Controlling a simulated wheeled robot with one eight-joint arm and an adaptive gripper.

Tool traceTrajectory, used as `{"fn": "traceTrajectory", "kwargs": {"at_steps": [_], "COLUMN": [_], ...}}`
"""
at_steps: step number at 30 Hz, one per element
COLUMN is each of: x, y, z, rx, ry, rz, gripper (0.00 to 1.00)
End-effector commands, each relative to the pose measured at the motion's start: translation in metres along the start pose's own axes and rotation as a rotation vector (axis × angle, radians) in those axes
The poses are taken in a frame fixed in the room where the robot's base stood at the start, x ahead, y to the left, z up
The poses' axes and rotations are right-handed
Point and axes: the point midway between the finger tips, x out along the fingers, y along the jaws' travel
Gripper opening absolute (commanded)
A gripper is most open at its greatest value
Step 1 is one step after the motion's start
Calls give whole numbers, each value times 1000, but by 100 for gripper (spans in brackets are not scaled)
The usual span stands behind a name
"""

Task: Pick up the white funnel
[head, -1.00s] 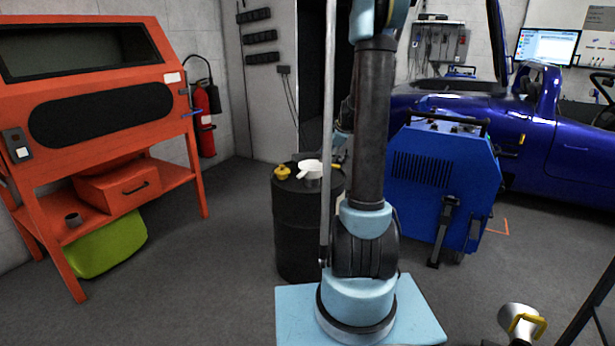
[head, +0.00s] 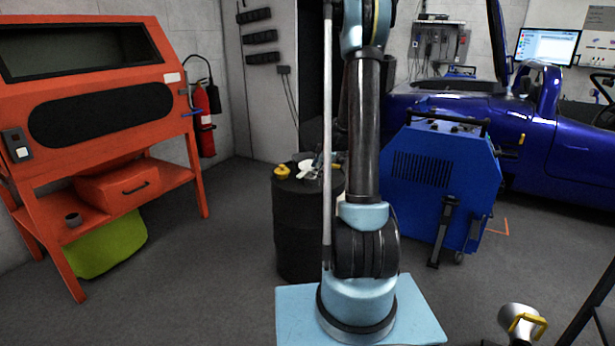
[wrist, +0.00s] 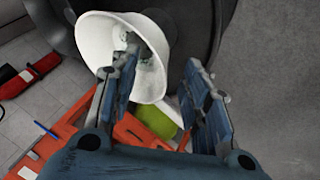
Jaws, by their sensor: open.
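The white funnel (head: 304,167) sits on top of the black drum (head: 298,230), partly covered by my gripper (head: 322,162). In the wrist view the funnel (wrist: 96,36) is at the upper left, with its wide mouth towards the camera. My gripper (wrist: 163,56) is open there. Its left finger overlaps the funnel's mouth, and its right finger is apart, to the right of the rim. The funnel's right wall shows between the fingers. I cannot tell whether the left finger touches it.
A yellow object (head: 282,171) sits on the drum, left of the funnel. An orange cabinet (head: 110,110) stands at left and a blue machine (head: 440,180) at right. A red extinguisher (head: 204,120) hangs behind. The floor between cabinet and drum is clear.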

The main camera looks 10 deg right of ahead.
Motion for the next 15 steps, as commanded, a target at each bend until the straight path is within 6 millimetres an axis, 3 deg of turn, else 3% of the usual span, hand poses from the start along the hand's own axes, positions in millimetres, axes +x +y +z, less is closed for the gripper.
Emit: {"fn": "traceTrajectory", "kwargs": {"at_steps": [15], "x": [46], "y": [4], "z": [-5], "rx": [1], "ry": [0], "rz": [0], "gripper": [43]}}
